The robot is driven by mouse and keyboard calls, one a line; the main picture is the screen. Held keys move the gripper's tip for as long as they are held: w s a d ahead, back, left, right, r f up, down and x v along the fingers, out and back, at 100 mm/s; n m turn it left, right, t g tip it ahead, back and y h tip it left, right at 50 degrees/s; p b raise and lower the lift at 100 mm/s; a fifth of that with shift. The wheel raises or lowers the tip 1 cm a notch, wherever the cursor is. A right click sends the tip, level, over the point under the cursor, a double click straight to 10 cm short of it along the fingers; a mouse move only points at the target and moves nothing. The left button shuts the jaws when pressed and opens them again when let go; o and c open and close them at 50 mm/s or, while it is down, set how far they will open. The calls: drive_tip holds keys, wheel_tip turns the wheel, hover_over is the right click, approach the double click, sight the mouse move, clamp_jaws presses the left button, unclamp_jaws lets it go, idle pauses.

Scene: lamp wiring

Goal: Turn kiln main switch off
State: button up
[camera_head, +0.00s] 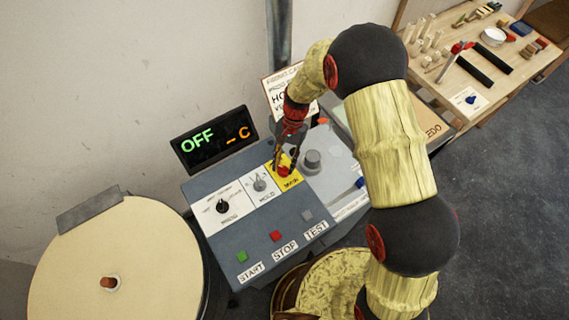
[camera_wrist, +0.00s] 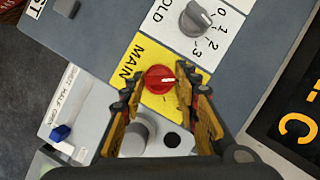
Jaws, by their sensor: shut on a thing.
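The main switch is a red round knob (camera_wrist: 158,78) on a yellow plate labelled MAIN (camera_wrist: 138,68). It also shows in the head view as a red spot (camera_head: 284,171) on the control panel (camera_head: 265,220). My gripper (camera_wrist: 157,80) is shut on the knob, one finger on each side in the wrist view. A white mark on the knob points right in that view. The display (camera_head: 214,139) reads OFF in green and "--C" in orange. The fingers hide part of the plate.
Grey HOLD knob (camera_wrist: 196,18) sits beside the yellow plate. A grey cylinder knob (camera_head: 312,159) is close on the other side. START, STOP and TEST buttons (camera_head: 275,235) line the panel front. A round lid (camera_head: 115,270) stands left, a cluttered table (camera_head: 470,80) right.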

drive_tip(key=shift+n+h, duration=0.5)
drive_tip(key=shift+n, duration=0.6)
drive_tip(key=o, duration=1.2)
drive_tip(key=shift+c, duration=0.2)
drive_tip(key=v, duration=1.2)
drive_tip(key=shift+w+a, duration=0.1)
